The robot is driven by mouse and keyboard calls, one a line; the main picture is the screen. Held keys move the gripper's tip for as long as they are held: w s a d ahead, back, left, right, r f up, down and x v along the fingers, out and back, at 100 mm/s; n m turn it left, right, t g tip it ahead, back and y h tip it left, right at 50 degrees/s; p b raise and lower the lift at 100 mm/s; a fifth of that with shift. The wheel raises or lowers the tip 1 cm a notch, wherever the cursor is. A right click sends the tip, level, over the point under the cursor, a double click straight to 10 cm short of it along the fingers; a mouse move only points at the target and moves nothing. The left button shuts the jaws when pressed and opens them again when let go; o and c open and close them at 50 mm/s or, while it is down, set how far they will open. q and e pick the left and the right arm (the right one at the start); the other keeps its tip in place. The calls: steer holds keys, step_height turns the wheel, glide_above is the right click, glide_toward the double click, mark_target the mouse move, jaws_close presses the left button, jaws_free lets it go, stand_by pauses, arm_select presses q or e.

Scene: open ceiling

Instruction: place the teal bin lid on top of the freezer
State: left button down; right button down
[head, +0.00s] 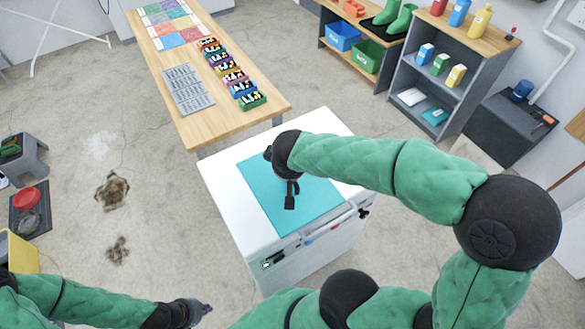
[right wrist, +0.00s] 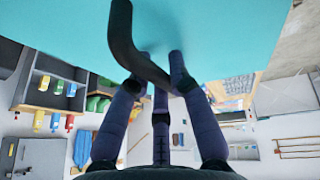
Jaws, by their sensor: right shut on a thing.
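The teal bin lid (head: 260,190) is a flat square sheet over the white freezer (head: 222,188), with white top showing around it in the head view. I cannot tell whether it touches the freezer top or hovers just above. My right gripper (right wrist: 152,76) is shut on the lid's dark curved handle (right wrist: 122,35), and the lid (right wrist: 220,25) fills the top of the right wrist view. In the head view my right arm hides part of the lid. My left gripper (head: 205,310) is low at the left, away from the freezer; its finger opening is unclear.
A grey shelf (head: 425,85) with bottles and cartons stands at the back right. A dark cabinet (head: 495,130) is at the right.

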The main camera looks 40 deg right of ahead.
steer(key=shift+s+d+f, duration=0.25)
steer(key=shift+s+d, duration=0.7)
steer(key=shift+s, duration=0.1)
steer(key=w+d+f, duration=0.1)
steer(key=w, duration=0.1)
steer(key=w+d+f+b, duration=0.1)
steer(key=w+d, duration=0.1)
steer(key=w+d+f+b, duration=0.1)
steer(key=w+d+f, duration=0.1)
steer(key=w, duration=0.1)
steer(key=shift+d+f, duration=0.1)
steer(key=shift+d, duration=0.1)
steer(key=w+f, duration=0.1)
steer(key=w+d+f+b, duration=0.1)
steer(key=f, duration=0.1)
steer(key=w+d+f+b, duration=0.1)
steer(key=shift+w+d+f, duration=0.2)
steer(key=shift+f, duration=0.15)
steer(key=shift+w+d+f, duration=0.15)
steer(key=shift+w+f, duration=0.05)
steer(key=shift+f, duration=0.2)
step_height(320, 180, down, 3)
steer(key=shift+w+d+f+b, duration=0.1)
steer(key=shift+w+f+b, duration=0.05)
steer(key=shift+b, duration=0.75)
steer(key=shift+f, duration=0.15)
steer(key=c, duration=1.1)
jaws_free()
steer(key=shift+c, duration=0.2)
